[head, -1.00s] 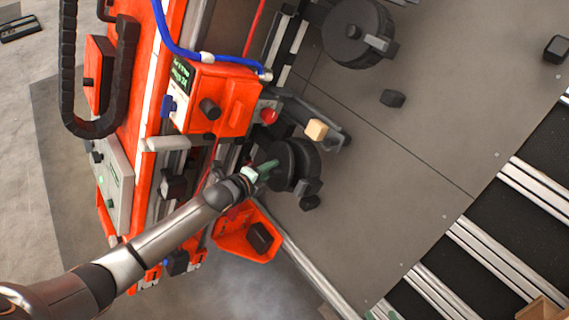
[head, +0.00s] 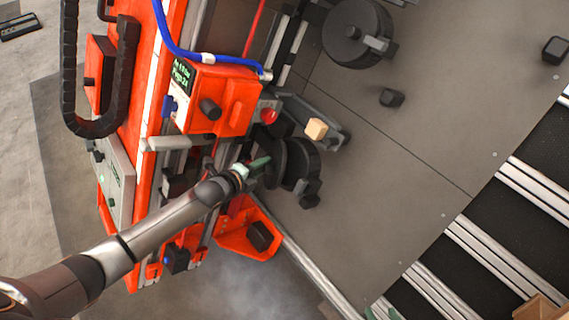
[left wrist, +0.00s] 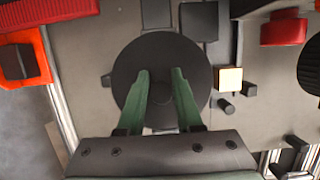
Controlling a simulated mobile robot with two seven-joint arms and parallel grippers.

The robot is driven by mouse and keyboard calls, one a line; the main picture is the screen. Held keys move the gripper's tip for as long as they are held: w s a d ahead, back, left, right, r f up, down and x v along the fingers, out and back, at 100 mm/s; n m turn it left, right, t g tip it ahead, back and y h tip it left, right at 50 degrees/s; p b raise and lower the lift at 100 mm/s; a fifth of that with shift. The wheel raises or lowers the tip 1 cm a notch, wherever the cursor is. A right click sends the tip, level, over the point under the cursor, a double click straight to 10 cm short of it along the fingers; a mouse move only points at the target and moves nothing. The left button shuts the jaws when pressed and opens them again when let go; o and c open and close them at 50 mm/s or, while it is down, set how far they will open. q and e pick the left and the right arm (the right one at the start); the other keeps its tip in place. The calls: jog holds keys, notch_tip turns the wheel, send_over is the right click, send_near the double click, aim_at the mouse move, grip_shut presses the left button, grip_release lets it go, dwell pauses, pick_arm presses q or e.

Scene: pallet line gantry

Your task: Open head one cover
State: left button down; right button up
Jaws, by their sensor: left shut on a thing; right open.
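The dark round cover (head: 277,166) stands on edge at the left of a black drum-shaped head (head: 303,163), with a gap between them. In the left wrist view the cover (left wrist: 130,70) is a dark disc facing me. My left gripper (head: 260,163), with green fingers, is at the cover's left face. In the left wrist view my left gripper (left wrist: 162,80) is shut on a grey tab (left wrist: 162,93) on the disc. The head's inside is hidden. Green fingertips of my right gripper (head: 382,313) show at the bottom edge, apart and empty.
An orange control box (head: 215,98) with a red button (head: 269,116) and a bracket with a cream block (head: 316,128) sit close by. A second round dark head (head: 352,33) stands farther back. An orange tray (head: 247,235) is below. The grey plate (head: 400,190) is mostly clear.

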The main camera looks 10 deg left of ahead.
pick_arm(q)
jog(key=shift+w+a+r, duration=0.15)
jog(key=shift+a+r, duration=0.05)
jog(key=shift+w+a+r, duration=0.1)
jog(key=shift+a+r, duration=0.05)
jog(key=shift+a, duration=0.85)
jog(key=c, duration=1.6)
grip_release()
jog(key=c, duration=0.7)
grip_release()
jog(key=shift+d, duration=0.1)
jog(key=shift+s+a+r+p, duration=0.75)
jog(key=shift+s+a+p, duration=0.15)
jog(key=shift+s, duration=0.3)
jog(key=shift+s+a+r+p, duration=0.85)
jog(key=shift+s+a, duration=0.1)
jog(key=shift+s, duration=0.2)
jog(key=shift+s+a+r+p, duration=0.7)
jog(key=shift+s+a+p, duration=0.2)
jog(key=shift+s, duration=0.3)
